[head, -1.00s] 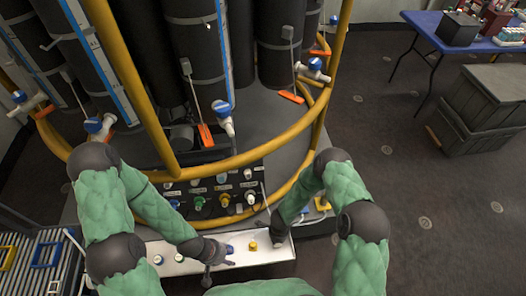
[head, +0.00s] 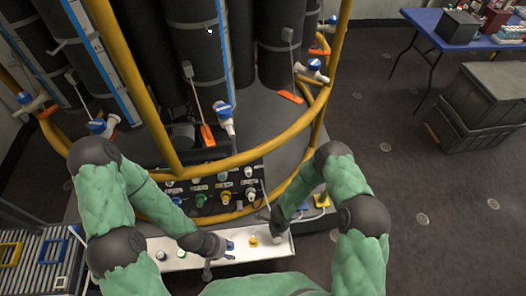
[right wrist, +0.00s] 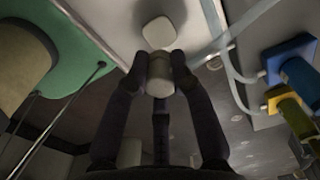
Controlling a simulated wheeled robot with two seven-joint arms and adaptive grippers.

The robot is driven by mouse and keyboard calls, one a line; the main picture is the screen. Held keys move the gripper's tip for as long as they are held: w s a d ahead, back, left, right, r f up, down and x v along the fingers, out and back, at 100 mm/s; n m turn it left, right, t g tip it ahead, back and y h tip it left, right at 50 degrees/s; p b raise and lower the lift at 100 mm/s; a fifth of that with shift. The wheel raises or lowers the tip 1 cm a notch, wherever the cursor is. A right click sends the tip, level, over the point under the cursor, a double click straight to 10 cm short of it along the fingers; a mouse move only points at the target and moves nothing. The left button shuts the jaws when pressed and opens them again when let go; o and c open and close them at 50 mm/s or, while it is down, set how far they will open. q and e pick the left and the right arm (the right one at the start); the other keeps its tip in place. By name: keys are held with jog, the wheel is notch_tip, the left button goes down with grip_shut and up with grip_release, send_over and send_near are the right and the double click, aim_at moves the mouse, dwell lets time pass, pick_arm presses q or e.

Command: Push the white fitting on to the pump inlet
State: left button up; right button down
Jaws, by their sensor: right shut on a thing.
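My right gripper (right wrist: 158,68) is shut on the white fitting (right wrist: 160,82), a short pale cylinder, in the right wrist view. In the head view this gripper (head: 275,236) is low over the right end of the white tray (head: 218,258), and the fitting is mostly hidden there. A pale rounded square (right wrist: 158,32) lies just beyond the fitting in the wrist view. My left gripper (head: 210,268) is over the tray's front edge, left of the blue fitting (head: 230,245); its finger opening is unclear. The port panel (head: 212,188) stands behind the tray; I cannot tell which port is the pump inlet.
The yellow rail (head: 235,160) curves above the panel. Blue and yellow connectors with hoses (right wrist: 290,75) are at the right in the wrist view.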

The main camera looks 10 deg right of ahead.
jog(key=w+r+n+t+h, duration=0.2)
jog(key=w+r+n+t, duration=0.1)
jog(key=w+r+n, duration=0.15)
jog(key=n+t+y, duration=0.2)
jog(key=n+t, duration=0.6)
jog(key=t, duration=0.1)
send_near(249, 174)
jog(key=shift+m, duration=0.25)
jog(key=shift+x, duration=2.8)
jog(key=shift+w, duration=0.1)
jog(key=shift+b, duration=0.4)
jog(key=shift+w+f+b, duration=0.25)
jog(key=shift+w+b, duration=0.15)
jog(key=shift+b, duration=0.1)
